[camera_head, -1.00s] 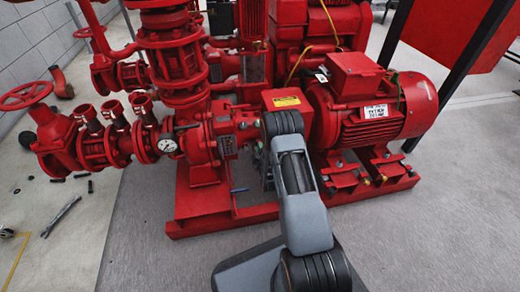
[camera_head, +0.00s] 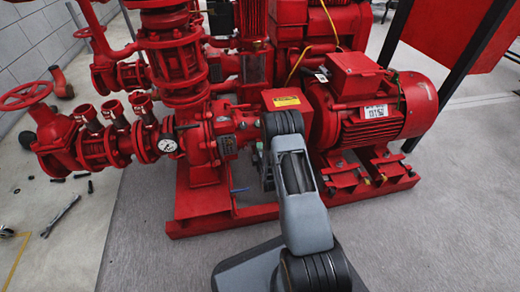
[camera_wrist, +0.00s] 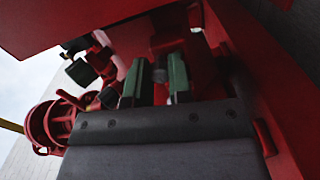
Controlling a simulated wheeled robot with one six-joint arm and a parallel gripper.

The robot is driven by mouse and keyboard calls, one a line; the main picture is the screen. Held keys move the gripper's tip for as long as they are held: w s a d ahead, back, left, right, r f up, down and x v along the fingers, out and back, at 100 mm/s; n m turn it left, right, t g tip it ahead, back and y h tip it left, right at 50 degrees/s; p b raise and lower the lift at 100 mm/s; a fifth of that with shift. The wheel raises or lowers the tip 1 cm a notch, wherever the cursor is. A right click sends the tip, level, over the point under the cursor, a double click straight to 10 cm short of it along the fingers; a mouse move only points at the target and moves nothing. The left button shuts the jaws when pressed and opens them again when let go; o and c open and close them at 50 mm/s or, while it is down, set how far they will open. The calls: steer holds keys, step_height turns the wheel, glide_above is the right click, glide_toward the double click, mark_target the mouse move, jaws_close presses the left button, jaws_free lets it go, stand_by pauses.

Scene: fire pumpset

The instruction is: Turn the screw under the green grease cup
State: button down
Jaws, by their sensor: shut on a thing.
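In the wrist view my gripper (camera_wrist: 157,85) shows as two fingers with green inner pads, reaching up under red metalwork. A small dark round part (camera_wrist: 160,73), which looks like the screw, sits between the fingers, and they are shut on it. In the head view my arm covers most of this spot between the pump and the motor, and I cannot make out the screw or cup there.
The red motor (camera_head: 375,105) stands right of my arm, and the red pump with its gauge (camera_head: 168,145) stands left. The red base frame (camera_head: 220,222) runs below. A yellow-labelled red guard (camera_head: 285,100) is close above. Red metal crowds my gripper on the right.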

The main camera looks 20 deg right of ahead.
steer(key=c, duration=1)
jaws_free()
steer(key=shift+c, duration=0.2)
steer(key=shift+s, duration=0.1)
steer(key=s+a+p, duration=0.2)
steer(key=s+p, duration=0.2)
steer(key=s, duration=0.9)
steer(key=shift+s+a, duration=0.2)
steer(key=shift+a, duration=0.2)
